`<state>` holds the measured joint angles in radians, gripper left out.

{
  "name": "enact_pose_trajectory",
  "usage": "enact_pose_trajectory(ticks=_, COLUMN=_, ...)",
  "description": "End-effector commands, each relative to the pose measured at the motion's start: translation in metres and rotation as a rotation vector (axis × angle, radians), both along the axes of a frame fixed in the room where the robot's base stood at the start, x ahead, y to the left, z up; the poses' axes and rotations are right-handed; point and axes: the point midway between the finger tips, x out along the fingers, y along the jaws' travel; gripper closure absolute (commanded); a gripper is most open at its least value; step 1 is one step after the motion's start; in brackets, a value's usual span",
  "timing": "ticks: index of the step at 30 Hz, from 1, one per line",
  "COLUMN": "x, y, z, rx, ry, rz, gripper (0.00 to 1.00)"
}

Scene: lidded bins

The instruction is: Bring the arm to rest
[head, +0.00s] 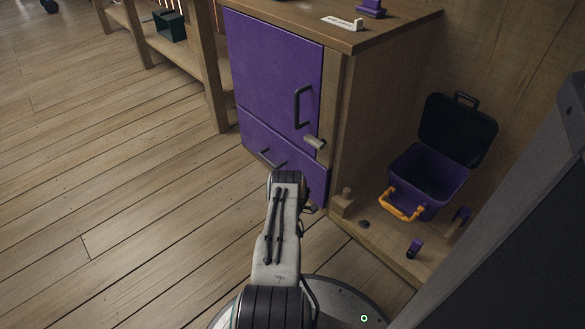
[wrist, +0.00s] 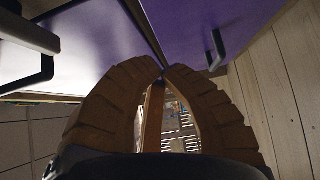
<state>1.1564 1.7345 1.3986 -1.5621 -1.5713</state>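My arm (head: 282,228) reaches forward over my base towards the purple cabinet. In the wrist view my gripper (wrist: 165,73) has two tan ridged fingers that bow outward and meet at the tips. Nothing shows held between them; through the gap I see background. In the head view the gripper is hidden behind the arm's end. The cabinet has a purple door (head: 275,75) with a dark handle and a purple drawer (head: 255,140) below; both look shut. In the wrist view purple panels (wrist: 195,30) and dark handles lie close around the fingers.
At the right, a purple bin (head: 430,172) with a raised dark lid (head: 458,128) and orange handle (head: 404,205) stands on a low wooden shelf among small items. A wooden bench (head: 205,62) with a dark green bin (head: 169,26) is at upper left. The floor at left is clear.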

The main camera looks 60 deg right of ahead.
Motion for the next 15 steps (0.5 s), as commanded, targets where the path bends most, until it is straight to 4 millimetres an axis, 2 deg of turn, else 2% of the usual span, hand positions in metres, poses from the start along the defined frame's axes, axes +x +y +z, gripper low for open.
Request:
enact_pose_trajectory(ticks=6, x=-0.01, y=0.023, z=0.002, rx=0.001, ry=0.0, rz=0.0, gripper=1.0)
enact_pose_trajectory(ticks=15, x=-0.015, y=0.033, z=0.0, rx=0.0, ry=0.0, rz=-0.001, gripper=1.0)
